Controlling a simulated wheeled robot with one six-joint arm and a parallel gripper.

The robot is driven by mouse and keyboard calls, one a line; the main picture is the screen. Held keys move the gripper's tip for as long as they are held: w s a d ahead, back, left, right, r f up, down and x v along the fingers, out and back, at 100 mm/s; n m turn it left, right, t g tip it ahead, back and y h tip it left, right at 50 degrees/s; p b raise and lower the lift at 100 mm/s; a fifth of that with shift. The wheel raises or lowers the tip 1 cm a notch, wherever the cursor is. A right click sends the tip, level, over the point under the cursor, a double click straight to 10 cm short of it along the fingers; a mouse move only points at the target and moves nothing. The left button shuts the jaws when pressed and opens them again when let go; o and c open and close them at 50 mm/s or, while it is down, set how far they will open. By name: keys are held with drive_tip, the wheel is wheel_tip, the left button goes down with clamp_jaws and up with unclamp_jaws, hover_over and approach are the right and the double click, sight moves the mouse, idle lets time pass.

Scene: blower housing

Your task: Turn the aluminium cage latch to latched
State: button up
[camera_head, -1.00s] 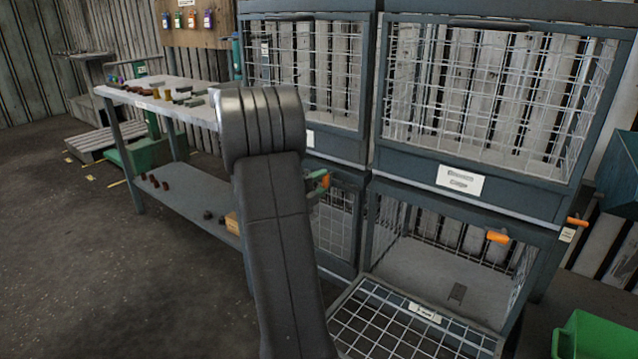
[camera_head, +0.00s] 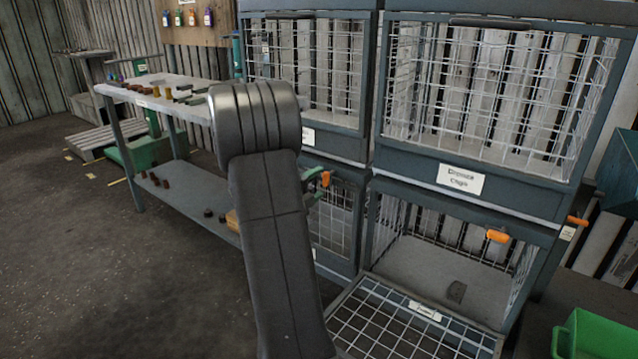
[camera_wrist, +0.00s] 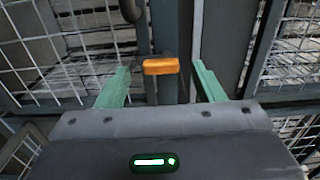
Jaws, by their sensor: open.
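My gripper (camera_wrist: 160,70) is open, with its two green fingers spread apart. An orange latch handle (camera_wrist: 161,66) shows between the fingertips in the wrist view, lying crosswise in front of a dark cage frame, with a thin stem below it. Neither finger visibly touches it. In the head view the same orange handle (camera_head: 326,178) shows beside the green fingers, at the front of the lower left cage (camera_head: 345,222). My arm hides most of the gripper and part of that cage. I cannot read that cage's label.
The lower right cage has its mesh door (camera_head: 400,325) folded down. Other orange handles are at its top (camera_head: 497,236) and right side (camera_head: 578,221). A workbench (camera_head: 160,98) with small parts stands left. A green bin (camera_head: 597,335) is at the lower right.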

drive_tip(key=v, duration=1.2)
drive_tip(key=shift+p, duration=0.45)
drive_tip(key=shift+w+d, duration=0.1)
drive_tip(key=b+x, duration=0.1)
drive_tip(key=x, duration=1.2)
drive_tip(key=shift+w+d, duration=0.2)
drive_tip(key=shift+w, duration=0.1)
